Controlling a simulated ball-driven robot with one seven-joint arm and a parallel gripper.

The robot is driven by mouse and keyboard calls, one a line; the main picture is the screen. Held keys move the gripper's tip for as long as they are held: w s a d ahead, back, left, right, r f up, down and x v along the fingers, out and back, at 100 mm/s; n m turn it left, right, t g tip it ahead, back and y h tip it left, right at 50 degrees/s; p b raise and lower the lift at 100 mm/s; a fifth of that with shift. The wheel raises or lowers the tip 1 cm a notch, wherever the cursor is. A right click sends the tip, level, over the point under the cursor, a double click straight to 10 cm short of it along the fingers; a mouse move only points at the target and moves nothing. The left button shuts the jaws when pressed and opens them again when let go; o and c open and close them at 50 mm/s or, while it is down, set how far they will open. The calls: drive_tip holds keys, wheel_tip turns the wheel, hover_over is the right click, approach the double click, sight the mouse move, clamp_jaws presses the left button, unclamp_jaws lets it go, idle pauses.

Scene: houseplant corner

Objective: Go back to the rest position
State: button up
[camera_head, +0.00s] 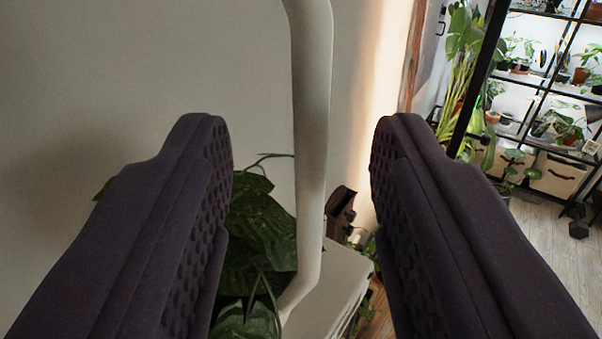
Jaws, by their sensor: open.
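My gripper (301,150) fills the lower part of the view. Its two dark padded fingers stand well apart, left and right, and it is open. Nothing is held between the fingers. Through the gap I see a pale vertical pole (311,130) and a dark-leaved plant (255,235) behind the fingers. The lower part of the plant is partly hidden by the left finger.
A plain wall (120,60) lies behind at left. A white box-like surface (335,285) is low in the middle. A black shelf rack (475,85) with several potted plants stands at the right. Bare wooden floor (540,235) shows at lower right.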

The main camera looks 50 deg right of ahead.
drive_tip(key=v, duration=0.3)
drive_tip(key=shift+s+a+b, duration=0.15)
drive_tip(key=shift+b, duration=0.15)
drive_tip(key=w+a+n+t+y+b, duration=0.2)
drive_tip(key=w+a+t+y+b, duration=0.45)
drive_tip(key=w+b, duration=0.55)
drive_tip(key=a+r+n+y+b, duration=0.45)
drive_tip(key=a+y+b, duration=0.2)
drive_tip(key=b, duration=0.25)
drive_tip(key=s+r+n+g+y+b, duration=0.1)
drive_tip(key=s+r+n+g+b, duration=0.1)
drive_tip(key=s+b, duration=1.1)
drive_tip(key=shift+s+d+r+n, duration=0.3)
drive_tip(key=shift+s+r+n, duration=0.35)
drive_tip(key=shift+s+n, duration=0.4)
drive_tip(key=shift+w, duration=0.1)
